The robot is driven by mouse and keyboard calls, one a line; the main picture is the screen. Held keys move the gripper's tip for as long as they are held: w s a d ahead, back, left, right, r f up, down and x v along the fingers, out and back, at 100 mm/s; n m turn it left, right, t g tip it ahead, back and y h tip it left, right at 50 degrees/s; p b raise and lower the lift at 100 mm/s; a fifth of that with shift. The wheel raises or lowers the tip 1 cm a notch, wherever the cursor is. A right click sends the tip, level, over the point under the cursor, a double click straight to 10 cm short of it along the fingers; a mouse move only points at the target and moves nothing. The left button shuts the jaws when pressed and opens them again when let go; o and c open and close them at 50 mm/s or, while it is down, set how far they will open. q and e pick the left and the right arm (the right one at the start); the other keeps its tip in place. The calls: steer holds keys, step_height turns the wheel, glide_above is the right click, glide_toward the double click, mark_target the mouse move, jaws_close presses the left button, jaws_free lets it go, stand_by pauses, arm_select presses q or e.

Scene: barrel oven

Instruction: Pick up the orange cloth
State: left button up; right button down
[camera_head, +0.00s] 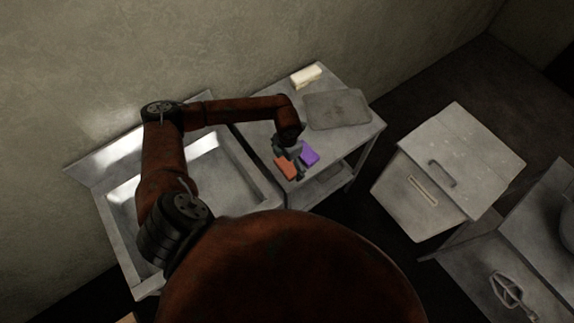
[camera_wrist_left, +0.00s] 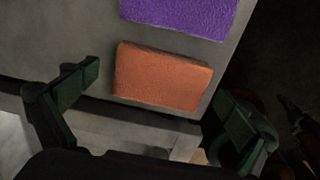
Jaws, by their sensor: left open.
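The orange cloth (camera_head: 286,166) lies flat near the front edge of the small metal table (camera_head: 358,141). It looks like a thick rectangular pad. In the left wrist view the orange cloth (camera_wrist_left: 161,76) lies ahead of and between the two fingers, with no finger seen touching it. My left gripper (camera_head: 294,165) is over the cloth and hides part of it in the head view. In the wrist view the left gripper (camera_wrist_left: 155,98) has its fingers wide apart and empty. My right gripper is not in view.
A purple cloth (camera_head: 309,157) lies just beside the orange one; it also shows in the wrist view (camera_wrist_left: 185,14). A grey tray (camera_head: 338,109) and a pale block (camera_head: 306,76) are farther back. A sink (camera_head: 211,170) stands left, a metal box (camera_head: 452,165) right.

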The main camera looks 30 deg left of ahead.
arm_select(q)
steer(key=shift+f, duration=0.3)
steer(key=c, duration=1.4)
steer(key=shift+o, duration=0.2)
steer(key=shift+r, duration=0.5)
step_height(320, 180, up, 2)
steer(key=shift+r, duration=0.2)
steer(key=s+d+r, duration=0.2)
steer(key=r, duration=0.1)
steer(key=s+d+r, duration=0.1)
steer(key=r, duration=0.1)
steer(key=shift+d+r, duration=0.15)
steer(key=shift+d, duration=0.2)
steer(key=s+d+r+b, duration=0.1)
steer(key=s+d+r, duration=0.3)
steer(key=s+d, duration=0.2)
steer(key=shift+d+r, duration=0.15)
steer(key=shift+d, duration=0.35)
